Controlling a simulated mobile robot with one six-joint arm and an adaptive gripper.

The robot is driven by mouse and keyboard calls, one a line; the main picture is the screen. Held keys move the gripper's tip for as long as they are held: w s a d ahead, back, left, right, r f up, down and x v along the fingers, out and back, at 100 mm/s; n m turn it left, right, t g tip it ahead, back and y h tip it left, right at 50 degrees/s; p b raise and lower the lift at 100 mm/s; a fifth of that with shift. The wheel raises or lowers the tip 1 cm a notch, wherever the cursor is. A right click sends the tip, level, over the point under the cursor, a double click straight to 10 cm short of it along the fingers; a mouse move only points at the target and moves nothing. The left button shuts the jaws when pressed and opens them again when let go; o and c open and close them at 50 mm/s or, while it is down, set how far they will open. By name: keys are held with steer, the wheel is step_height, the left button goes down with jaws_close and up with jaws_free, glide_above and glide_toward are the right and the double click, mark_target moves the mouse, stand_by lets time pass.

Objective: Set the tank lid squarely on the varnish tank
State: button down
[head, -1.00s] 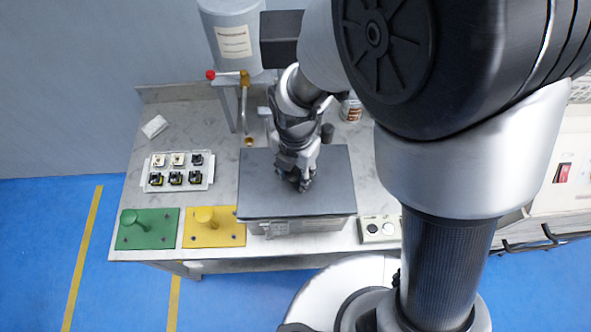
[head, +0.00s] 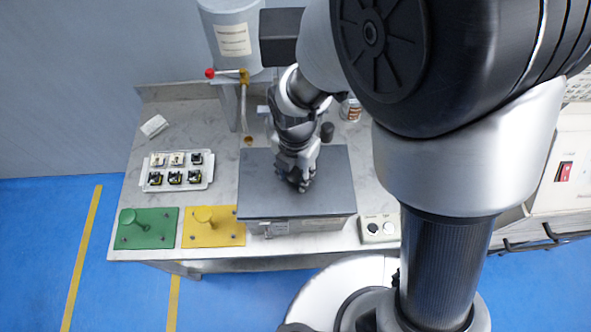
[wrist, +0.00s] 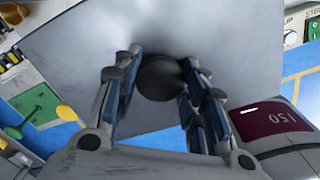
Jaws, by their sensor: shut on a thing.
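The tank lid (head: 325,190) is a flat dark grey plate over the varnish tank (head: 300,226), whose light metal front wall shows below the lid's front edge. The lid looks roughly in line with the tank. I cannot tell whether it rests fully on the rim. My gripper (head: 299,183) points down at the middle of the lid. In the wrist view my gripper (wrist: 160,88) is shut on the lid's round dark knob (wrist: 158,78), with the lid (wrist: 215,35) as a grey plate behind it. The tank's inside is hidden.
A green plate (head: 147,229) and a yellow plate (head: 213,231), each with a knob, lie left of the tank. A white tray (head: 205,184) of small coils sits behind them. A switch box (head: 378,230) stands close right. A grey cylinder (head: 232,40) with a tap stands behind.

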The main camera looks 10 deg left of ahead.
steer(key=shift+f+b, duration=0.35)
steer(key=shift+f, duration=0.15)
steer(key=c, duration=0.9)
jaws_free()
step_height(320, 180, up, 12)
steer(key=shift+r, duration=0.1)
steer(key=s+d+r+m+t, duration=0.1)
steer(key=s+d+r+m, duration=0.2)
steer(key=d+m, duration=0.3)
steer(key=s+d+r+m+t, duration=0.2)
steer(key=d+m, duration=0.5)
steer(key=m, duration=0.8)
steer(key=s+d+r+m+t, duration=0.1)
steer(key=s+d+r+m, duration=0.3)
steer(key=d+m, duration=0.3)
steer(key=shift+s+d+r+m+t, duration=0.15)
steer(key=shift+r+m, duration=0.3)
steer(key=shift+m, duration=0.4)
steer(key=shift+d+r+m+t, duration=0.15)
steer(key=shift+r+m, duration=0.25)
steer(key=shift+m, duration=0.45)
